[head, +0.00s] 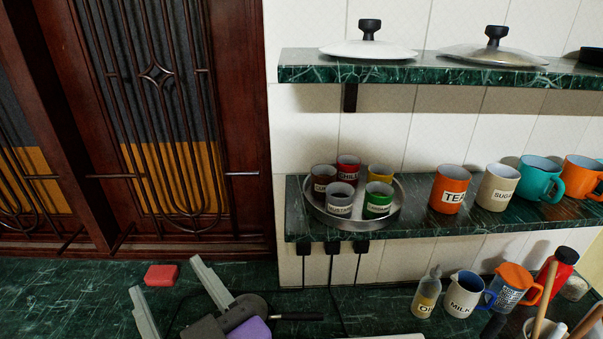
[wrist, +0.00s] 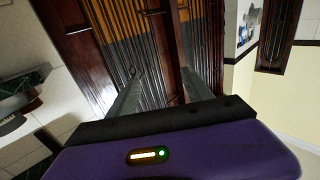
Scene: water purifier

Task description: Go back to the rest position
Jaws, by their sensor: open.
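My gripper (head: 174,294) shows at the lower left of the head view, above the dark green marble counter (head: 75,285). Its two grey fingers are spread apart with nothing between them. In the wrist view the fingers (wrist: 162,92) are also apart, with the dark wooden barred doors behind them. A small red block (head: 161,275) lies on the counter by the gripper, just past the fingers in the picture. No water purifier is clearly seen in either view.
A green marble shelf (head: 400,232) at right holds a round tray (head: 312,207) of small labelled cups and several mugs. An upper shelf (head: 425,74) carries pot lids. Jugs and bottles, with a milk jug (head: 462,296), crowd the counter's right. Wooden barred doors (head: 165,120) stand at left.

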